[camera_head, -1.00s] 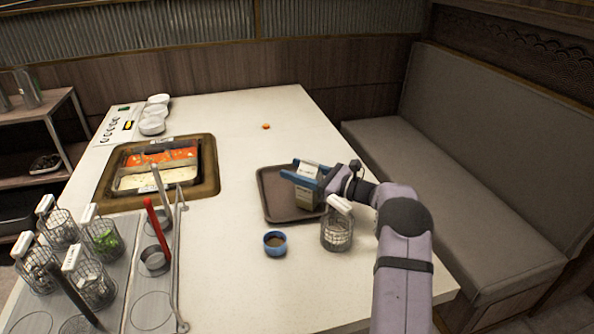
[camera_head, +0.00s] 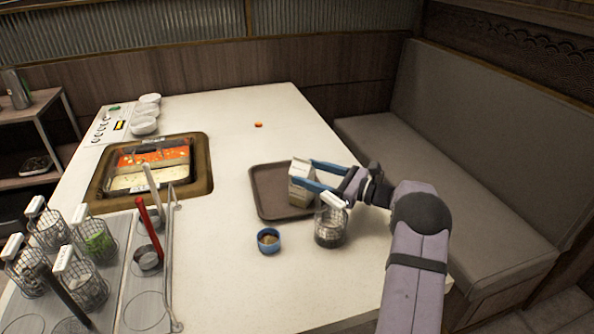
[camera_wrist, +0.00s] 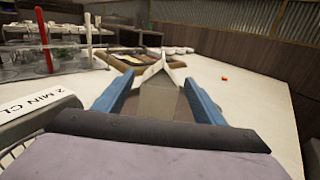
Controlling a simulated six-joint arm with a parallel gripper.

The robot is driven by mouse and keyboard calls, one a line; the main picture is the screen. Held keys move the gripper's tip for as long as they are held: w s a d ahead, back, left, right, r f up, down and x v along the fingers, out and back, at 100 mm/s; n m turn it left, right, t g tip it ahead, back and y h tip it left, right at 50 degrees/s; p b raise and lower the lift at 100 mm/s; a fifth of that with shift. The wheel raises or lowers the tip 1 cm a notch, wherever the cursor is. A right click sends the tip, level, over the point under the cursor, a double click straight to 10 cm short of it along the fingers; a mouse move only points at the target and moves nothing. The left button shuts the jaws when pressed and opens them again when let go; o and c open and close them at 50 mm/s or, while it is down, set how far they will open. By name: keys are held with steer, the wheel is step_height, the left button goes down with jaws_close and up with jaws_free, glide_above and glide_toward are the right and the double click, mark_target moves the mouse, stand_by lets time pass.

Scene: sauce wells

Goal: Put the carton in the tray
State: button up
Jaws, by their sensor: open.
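The carton (camera_head: 301,186), beige with a white gable top, stands on the brown tray (camera_head: 264,199), near its right side, and looks upright. My gripper (camera_head: 302,173) is open, its blue fingers reaching in from the right around the carton. In the wrist view the carton (camera_wrist: 157,99) sits between the two spread fingers, with a gap visible on either side. The carton's base is hidden in the wrist view.
A wire basket (camera_head: 330,226) with a white handle stands close below my gripper, and a small blue cup (camera_head: 269,240) sits in front of the tray. The hot pot (camera_head: 152,165) and a rack with several baskets are at left. The table beyond the tray is mostly clear.

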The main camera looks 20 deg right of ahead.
steer(key=shift+v, duration=2.7)
step_height(320, 180, up, 8)
steer(key=a+n+g+h+p, duration=0.2)
steer(key=a+n+g+p, duration=0.1)
steer(key=p, duration=0.3)
steer(key=s+a+f+n+g+h+p, duration=0.2)
steer(key=s+a+n+g+h+p, duration=0.2)
steer(key=s+a+n+g+p, duration=0.65)
steer(key=s+a+r+n+h+p, duration=0.1)
steer(key=s+n+h+p, duration=0.3)
steer(key=s+n, duration=0.9)
steer(key=s+h, duration=0.2)
steer(key=s, duration=0.8)
steer(key=shift+s+a+t+h, duration=0.15)
steer(key=shift+s+t+h, duration=0.2)
steer(key=shift+h, duration=0.05)
